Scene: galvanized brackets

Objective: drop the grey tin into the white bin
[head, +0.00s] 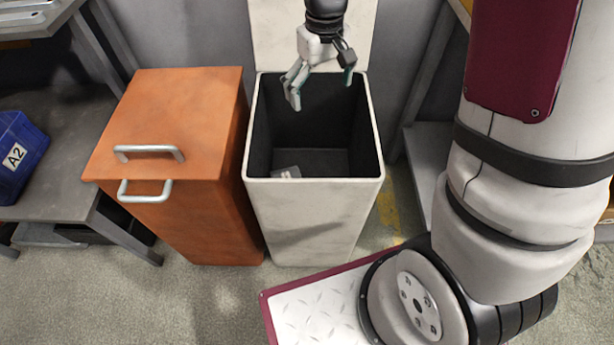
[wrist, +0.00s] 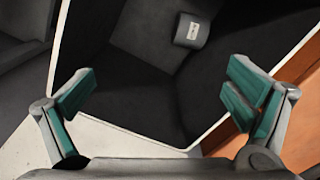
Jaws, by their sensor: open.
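The white bin (head: 313,210) stands upright with its lid raised at the back and a dark inside. The grey tin (head: 287,172) lies on the bin's floor, near the front left in the head view, partly hidden by the front wall. In the wrist view the tin (wrist: 191,30) lies inside the bin with a light label showing. My gripper (head: 320,88) is above the bin's opening, towards its back. It is open, with nothing between its fingers, and in the wrist view the two fingers (wrist: 160,100) are spread apart.
An orange bin (head: 200,110) with a closed lid and metal handles stands close to the left of the white bin. A grey bench at the left holds a blue box (head: 17,152) labelled A2. Shelving stands to the right.

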